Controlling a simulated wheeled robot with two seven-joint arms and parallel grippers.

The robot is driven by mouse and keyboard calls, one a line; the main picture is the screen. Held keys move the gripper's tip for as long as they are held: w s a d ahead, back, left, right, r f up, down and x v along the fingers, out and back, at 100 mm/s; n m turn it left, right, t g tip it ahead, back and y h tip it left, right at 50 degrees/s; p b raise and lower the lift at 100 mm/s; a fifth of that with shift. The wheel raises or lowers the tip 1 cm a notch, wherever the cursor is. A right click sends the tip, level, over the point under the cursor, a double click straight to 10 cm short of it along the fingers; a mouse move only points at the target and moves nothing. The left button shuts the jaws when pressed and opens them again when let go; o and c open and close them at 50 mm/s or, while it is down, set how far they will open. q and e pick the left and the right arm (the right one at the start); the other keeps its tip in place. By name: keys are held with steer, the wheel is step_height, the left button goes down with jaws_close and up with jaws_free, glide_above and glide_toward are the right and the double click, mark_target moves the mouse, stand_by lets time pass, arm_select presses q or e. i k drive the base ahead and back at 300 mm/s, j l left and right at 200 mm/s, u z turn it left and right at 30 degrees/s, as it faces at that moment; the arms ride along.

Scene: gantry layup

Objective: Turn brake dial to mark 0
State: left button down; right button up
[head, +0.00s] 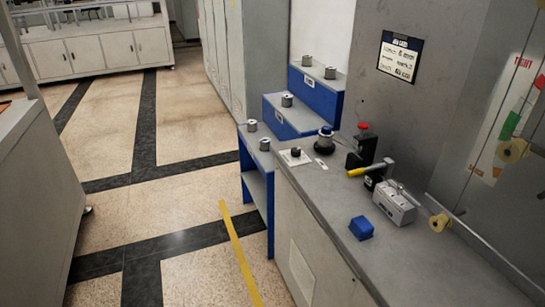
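Neither of my grippers is in view, and nothing touches either knob.
The counter (338,195) also holds a black block with a red button (363,126), a yellow-handled lever (358,172), a grey metal box (394,207) and a blue block (361,228). Blue stepped shelves (292,116) with spools stand behind. The floor at left is clear.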

mark_target(295, 152)
steer(key=i+j+z, duration=0.1)
steer(key=z, duration=0.35)
steer(key=j+z, duration=0.15)
steer(key=z, duration=0.3)
steer(key=i+j+z, duration=0.2)
steer(key=j, duration=0.3)
steer(key=j+z, duration=0.15)
steer(key=j, duration=0.35)
steer(key=i+j+z, duration=0.2)
steer(key=j, duration=1.05)
